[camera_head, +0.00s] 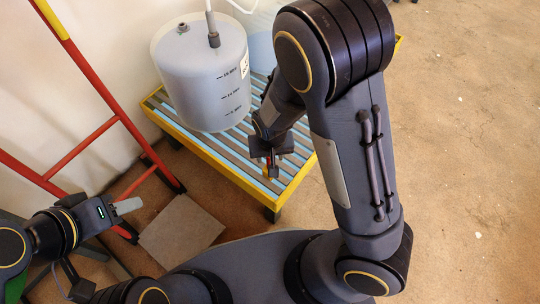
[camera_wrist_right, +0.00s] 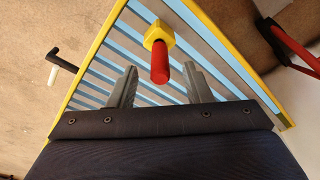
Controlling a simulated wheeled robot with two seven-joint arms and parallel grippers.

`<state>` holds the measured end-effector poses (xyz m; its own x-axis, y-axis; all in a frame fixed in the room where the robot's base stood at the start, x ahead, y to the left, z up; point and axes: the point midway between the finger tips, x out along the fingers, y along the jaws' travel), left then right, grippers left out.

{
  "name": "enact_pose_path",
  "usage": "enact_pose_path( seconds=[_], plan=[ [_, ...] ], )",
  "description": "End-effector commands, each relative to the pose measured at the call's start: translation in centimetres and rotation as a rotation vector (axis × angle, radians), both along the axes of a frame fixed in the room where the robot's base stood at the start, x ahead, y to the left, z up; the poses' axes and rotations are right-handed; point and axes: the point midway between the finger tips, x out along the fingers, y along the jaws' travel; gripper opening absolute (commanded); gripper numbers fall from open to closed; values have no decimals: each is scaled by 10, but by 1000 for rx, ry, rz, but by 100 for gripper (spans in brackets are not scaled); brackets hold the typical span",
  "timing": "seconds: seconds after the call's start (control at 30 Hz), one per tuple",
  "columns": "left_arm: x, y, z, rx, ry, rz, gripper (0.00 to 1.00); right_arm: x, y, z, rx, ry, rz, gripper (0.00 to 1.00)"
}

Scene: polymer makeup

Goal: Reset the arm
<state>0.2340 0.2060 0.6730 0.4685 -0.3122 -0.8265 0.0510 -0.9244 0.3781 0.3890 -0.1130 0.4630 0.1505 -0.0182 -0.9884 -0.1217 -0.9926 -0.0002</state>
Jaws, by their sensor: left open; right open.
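My right gripper (camera_head: 271,165) hangs over the slatted platform in the head view, partly hidden by its own arm. In the right wrist view its two grey fingers (camera_wrist_right: 161,72) are apart. A small red and yellow piece (camera_wrist_right: 160,62) shows in the gap between them; I cannot tell whether it touches a finger. A bit of red and yellow also shows by the gripper in the head view (camera_head: 268,164). My left gripper (camera_head: 128,206) is at the lower left, open, with pale fingers pointing right and nothing visible in them.
A translucent tank (camera_head: 203,85) with level marks stands on the yellow-framed platform (camera_head: 230,172) with blue and grey slats. A red ladder-like frame (camera_head: 85,145) leans at the left wall, close to my left gripper. A flat tile (camera_head: 181,232) lies on the floor. The right floor is clear.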

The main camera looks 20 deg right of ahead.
Motion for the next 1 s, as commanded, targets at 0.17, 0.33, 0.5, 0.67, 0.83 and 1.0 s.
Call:
enact_pose_path(
  seconds=[0.17,0.33,0.5,0.67,0.83,1.0],
  plan=[
    [0,0,10,0,0,0,43,-3,0,17,0,0,-1,45],
    [0,0,9,0,0,0,43,-3,0,18,-1,1,-2,45],
    [0,0,9,0,0,0,43,-3,0,17,-1,0,-2,45],
    [0,0,9,0,0,0,43,-3,0,17,0,0,-1,45],
    [0,0,9,0,0,0,43,-4,0,21,17,4,-8,45],
    [0,0,9,0,0,0,43,-16,-7,53,146,23,-41,45]
  ],
)
